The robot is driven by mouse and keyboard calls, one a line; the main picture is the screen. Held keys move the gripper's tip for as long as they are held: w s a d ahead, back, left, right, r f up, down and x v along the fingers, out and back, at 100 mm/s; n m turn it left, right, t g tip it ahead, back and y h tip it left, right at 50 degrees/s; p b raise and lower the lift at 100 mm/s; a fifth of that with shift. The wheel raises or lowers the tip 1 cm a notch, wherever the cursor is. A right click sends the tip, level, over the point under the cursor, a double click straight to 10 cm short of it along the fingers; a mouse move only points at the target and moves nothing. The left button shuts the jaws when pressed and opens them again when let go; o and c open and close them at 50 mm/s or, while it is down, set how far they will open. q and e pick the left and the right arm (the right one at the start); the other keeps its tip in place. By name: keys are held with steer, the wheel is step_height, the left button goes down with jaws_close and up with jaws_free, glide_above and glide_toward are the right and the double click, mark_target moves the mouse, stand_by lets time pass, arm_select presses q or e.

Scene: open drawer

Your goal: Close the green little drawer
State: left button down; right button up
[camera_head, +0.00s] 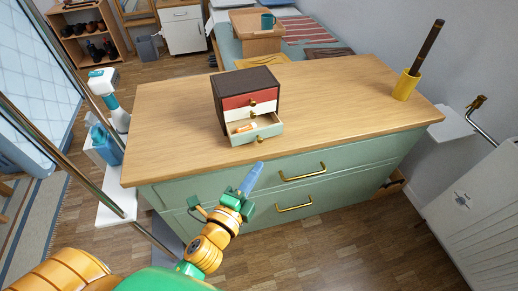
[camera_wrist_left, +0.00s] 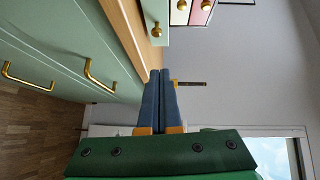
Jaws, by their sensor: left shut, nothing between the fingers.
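The small dark-brown drawer box (camera_head: 222,112) stands on the wooden top of a green cabinet in the head view. Its lowest drawer, the pale green little drawer (camera_head: 268,132), is pulled out towards me, with small orange and white items (camera_head: 245,128) inside. It has a round gold knob (camera_head: 260,140). My left gripper (camera_head: 259,166) is shut and empty, in front of and below the drawer by the counter's front edge. In the left wrist view the shut blue fingers (camera_wrist_left: 160,73) point towards the green drawer front (camera_wrist_left: 151,12) and its knob (camera_wrist_left: 156,30), with a gap between. My right gripper is not in view.
The wooden countertop (camera_head: 345,95) is mostly clear around the box. A yellow cup (camera_head: 405,86) with a dark stick stands at its right end. The green cabinet (camera_head: 345,165) below has gold bar handles. A spray bottle (camera_head: 112,105) stands left of the counter.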

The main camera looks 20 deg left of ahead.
mark_target(258, 136)
arm_select(q)
steer(key=w, duration=0.2)
steer(key=w+a, duration=0.1)
steer(key=w, duration=0.3)
steer(key=shift+w+a+f, duration=0.25)
steer(key=shift+w+f, duration=0.1)
steer(key=shift+w, duration=0.05)
steer(key=shift+w+a, duration=0.2)
steer(key=shift+w, duration=0.05)
steer(key=shift+w+a+p, duration=0.3)
steer(key=shift+w+a, duration=0.75)
steer(key=shift+w, duration=0.2)
